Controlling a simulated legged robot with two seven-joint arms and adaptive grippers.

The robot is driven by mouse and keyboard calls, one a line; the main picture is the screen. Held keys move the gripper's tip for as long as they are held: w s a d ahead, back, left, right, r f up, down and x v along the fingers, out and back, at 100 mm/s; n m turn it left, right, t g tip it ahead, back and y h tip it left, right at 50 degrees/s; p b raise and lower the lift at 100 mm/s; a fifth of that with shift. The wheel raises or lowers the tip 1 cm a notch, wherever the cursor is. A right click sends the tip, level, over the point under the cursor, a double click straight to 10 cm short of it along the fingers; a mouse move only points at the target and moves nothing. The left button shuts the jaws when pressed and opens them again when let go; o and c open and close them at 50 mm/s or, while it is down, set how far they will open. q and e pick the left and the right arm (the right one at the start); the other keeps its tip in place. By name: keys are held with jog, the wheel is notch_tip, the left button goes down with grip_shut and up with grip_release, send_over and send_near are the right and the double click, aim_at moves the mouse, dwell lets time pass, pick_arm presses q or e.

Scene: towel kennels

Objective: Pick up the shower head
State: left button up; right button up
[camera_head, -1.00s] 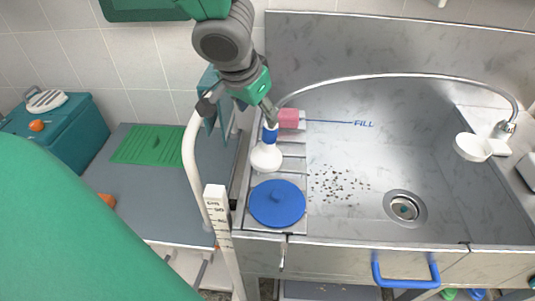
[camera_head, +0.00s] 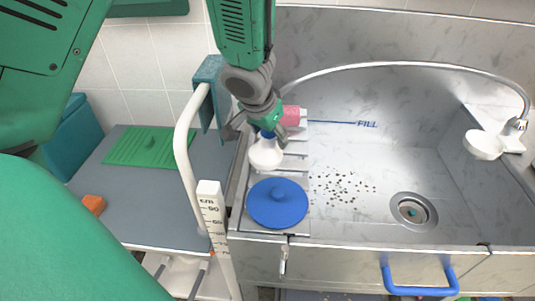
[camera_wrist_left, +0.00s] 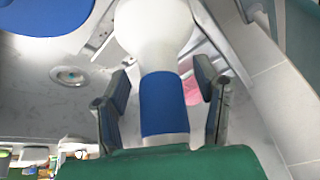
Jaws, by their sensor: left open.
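The shower head is a white bell (camera_head: 265,155) with a blue grip (camera_head: 267,133), at the left side of the steel tub in the head view. A pale hose (camera_head: 400,65) arcs from the right-hand fitting toward it; the join is hidden behind my arm. My left gripper (camera_head: 260,128) is over the grip. In the left wrist view, the white bell (camera_wrist_left: 155,30) is at the top and the blue grip (camera_wrist_left: 163,105) lies between the fingers of my left gripper (camera_wrist_left: 164,90). The fingers are open, with gaps on both sides of the grip. My right gripper is not visible.
A pink block (camera_head: 292,115) sits close behind the gripper. A blue round lid (camera_head: 277,203) lies in front of the shower head. A white rail (camera_head: 183,150) and measuring post (camera_head: 212,215) stand to the left. The tub floor (camera_head: 350,160) is mostly free, with dark specks.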

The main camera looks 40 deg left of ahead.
pick_arm(q)
jog(key=shift+s+r, duration=0.1)
grip_shut()
